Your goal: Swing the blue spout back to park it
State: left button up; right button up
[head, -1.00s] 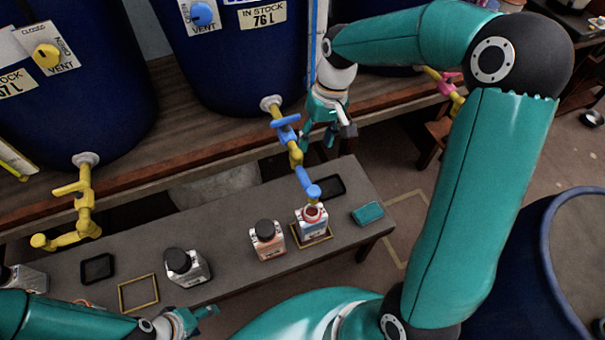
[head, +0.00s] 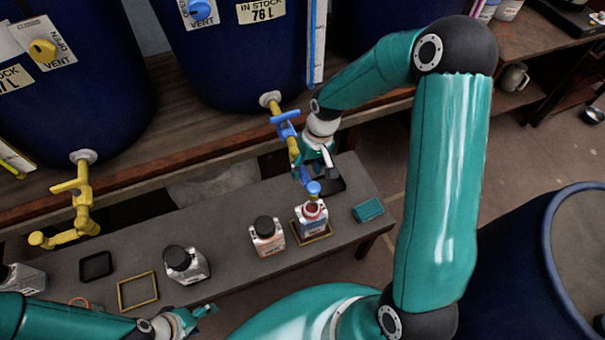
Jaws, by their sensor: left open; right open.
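The blue spout (head: 308,184) hangs from the tap on the middle blue vat (head: 230,50). Its tip is over the open mouth of a white bottle (head: 311,218) that stands within a yellow frame on the bench. The tap has a blue handle (head: 285,117) and a yellow body. My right gripper (head: 310,172) is open beside the spout, close to its arm; its fingers partly hide the spout, and I cannot tell whether they touch it. My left gripper (head: 208,309) is open and empty, low over the bench's front edge.
Two dark-capped bottles (head: 184,265) (head: 267,236) stand on the grey bench (head: 225,229). An empty yellow frame (head: 138,292), a black pad (head: 96,266) and a teal sponge (head: 368,210) lie there too. A yellow tap (head: 80,205) juts out at left. A blue drum (head: 550,260) stands at right.

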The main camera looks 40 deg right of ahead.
jog(key=shift+a+f, duration=0.2)
jog(key=shift+f, duration=0.85)
